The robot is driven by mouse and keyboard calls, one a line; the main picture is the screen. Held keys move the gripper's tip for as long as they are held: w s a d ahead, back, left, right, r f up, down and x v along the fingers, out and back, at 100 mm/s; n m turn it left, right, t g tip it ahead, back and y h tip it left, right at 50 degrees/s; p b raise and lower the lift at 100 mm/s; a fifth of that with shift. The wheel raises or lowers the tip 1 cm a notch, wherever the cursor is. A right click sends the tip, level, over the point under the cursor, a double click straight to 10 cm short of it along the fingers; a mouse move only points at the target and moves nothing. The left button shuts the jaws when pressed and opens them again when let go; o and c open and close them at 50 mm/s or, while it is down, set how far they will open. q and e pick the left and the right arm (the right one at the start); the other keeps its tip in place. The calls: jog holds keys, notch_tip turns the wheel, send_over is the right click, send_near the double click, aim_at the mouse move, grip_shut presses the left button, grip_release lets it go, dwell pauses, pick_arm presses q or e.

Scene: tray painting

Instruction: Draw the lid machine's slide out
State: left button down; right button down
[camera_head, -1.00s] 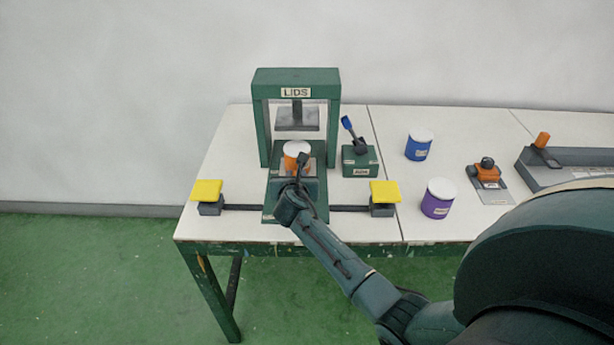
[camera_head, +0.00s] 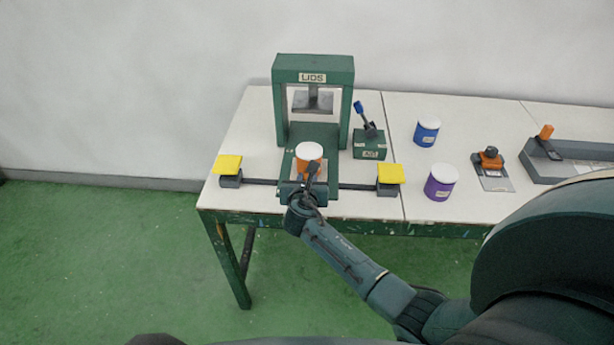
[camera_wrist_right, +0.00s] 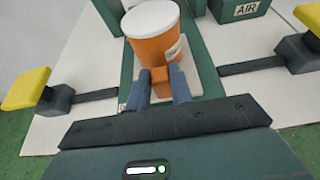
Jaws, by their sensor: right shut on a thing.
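The green lid machine (camera_head: 312,68), marked LIDS, stands upright on the table with its grey press plate (camera_head: 312,101) raised. An orange tin (camera_head: 308,152) with a white top sits upright on the machine's pale slide plate (camera_wrist_right: 196,82), in front of the green frame and clear of the press plate. My right gripper (camera_wrist_right: 160,88) is shut on a small orange handle (camera_wrist_right: 160,76) at the slide's front edge, just in front of the tin. In the head view my right wrist hides the handle. My left gripper is not in view.
Yellow pads on dark blocks stand left (camera_head: 227,164) and right (camera_head: 390,173) on a dark bar. A green AIR box (camera_head: 370,148) with a blue-tipped lever is beside the machine. Blue (camera_head: 427,133) and purple (camera_head: 440,184) tins stand further right. The table's front edge is close.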

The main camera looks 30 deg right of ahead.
jog(key=shift+s+a+f, duration=0.1)
jog(key=shift+s+f, duration=0.05)
jog(key=shift+f, duration=0.05)
jog(key=c, duration=1.6)
grip_release()
jog(key=shift+c, duration=0.2)
jog(key=shift+o, duration=1.4)
jog(key=shift+s+r, duration=0.1)
jog(key=shift+r, duration=0.05)
jog(key=shift+o, duration=0.6)
jog(key=p+v, duration=0.1)
jog(key=v, duration=1.2)
jog(key=shift+r, duration=0.1)
